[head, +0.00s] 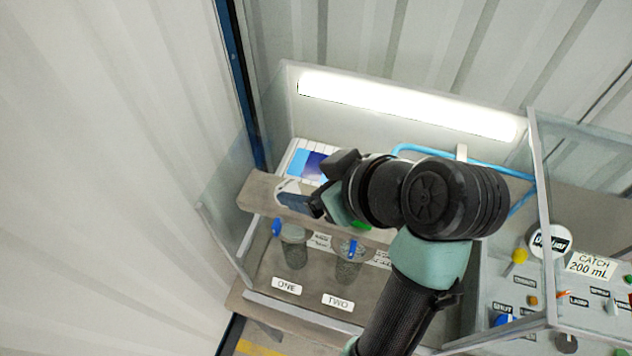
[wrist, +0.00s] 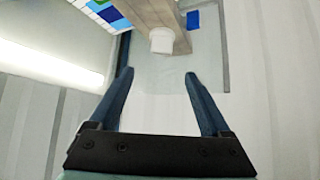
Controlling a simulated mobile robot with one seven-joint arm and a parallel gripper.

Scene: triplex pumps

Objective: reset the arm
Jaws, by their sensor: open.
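My arm reaches up from the bottom of the head view, bent at a black and teal joint. My gripper (head: 298,203) points left over a brown-grey shelf inside the glass-walled booth. In the wrist view my gripper (wrist: 158,74) has its two blue fingers spread wide with nothing between them. A white cup-like thing (wrist: 161,40) on the shelf (wrist: 150,12) shows beyond the fingertips, apart from them. My arm hides part of the booth's middle in the head view.
Below the shelf stand two clear containers (head: 293,248) (head: 349,262), behind labels ONE (head: 287,286) and TWO (head: 338,301). A bright lamp (head: 405,105) lines the back wall. A panel with knobs and a CATCH 200 mL label (head: 591,265) is at right. Glass (head: 222,195) closes the left side.

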